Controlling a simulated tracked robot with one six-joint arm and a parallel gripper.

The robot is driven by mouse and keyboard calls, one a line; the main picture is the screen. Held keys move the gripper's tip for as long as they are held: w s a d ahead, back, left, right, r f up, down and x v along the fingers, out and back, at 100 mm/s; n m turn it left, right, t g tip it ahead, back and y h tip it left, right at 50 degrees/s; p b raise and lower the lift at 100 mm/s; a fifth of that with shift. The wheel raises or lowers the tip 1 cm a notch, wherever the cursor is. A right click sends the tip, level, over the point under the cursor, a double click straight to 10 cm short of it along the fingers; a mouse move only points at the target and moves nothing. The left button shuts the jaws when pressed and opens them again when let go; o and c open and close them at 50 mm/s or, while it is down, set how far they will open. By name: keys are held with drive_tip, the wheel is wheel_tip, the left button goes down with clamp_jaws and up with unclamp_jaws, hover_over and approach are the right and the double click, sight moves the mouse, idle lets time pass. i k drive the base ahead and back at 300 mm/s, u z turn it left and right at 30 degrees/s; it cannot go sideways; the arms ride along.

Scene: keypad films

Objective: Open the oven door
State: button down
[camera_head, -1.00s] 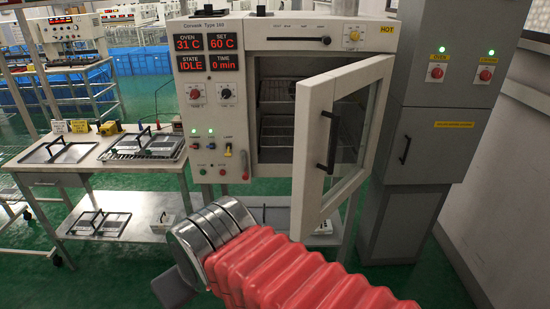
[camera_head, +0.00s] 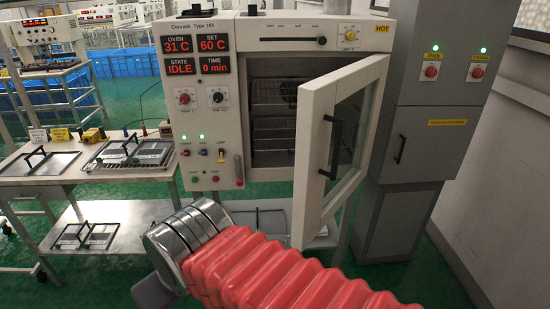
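The oven (camera_head: 290,30) is a cream cabinet with red displays reading 31 C, 60 C, IDLE and 0 min. Its framed glass door (camera_head: 312,165) is swung open toward me, hinged on the right. The black door handle (camera_head: 333,147) is on the door's outer face. Wire racks (camera_head: 272,125) show in the dark chamber. My arm, in a red bellows sleeve, crosses the lower middle, with a metal collar at its left end. My gripper (camera_head: 153,293) shows only as a grey piece at the lower left, apart from the door; its fingers cannot be made out.
A steel bench (camera_head: 85,177) with flat handled trays (camera_head: 135,152) stands left of the oven. A grey electrical cabinet (camera_head: 440,60) stands close on the right, near the swung door. Green floor (camera_head: 470,225) is free at lower right. Blue crates (camera_head: 130,63) stand behind.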

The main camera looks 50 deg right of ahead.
sight(317, 99)
drive_tip(key=i, duration=1.05)
drive_tip(key=z, duration=0.15)
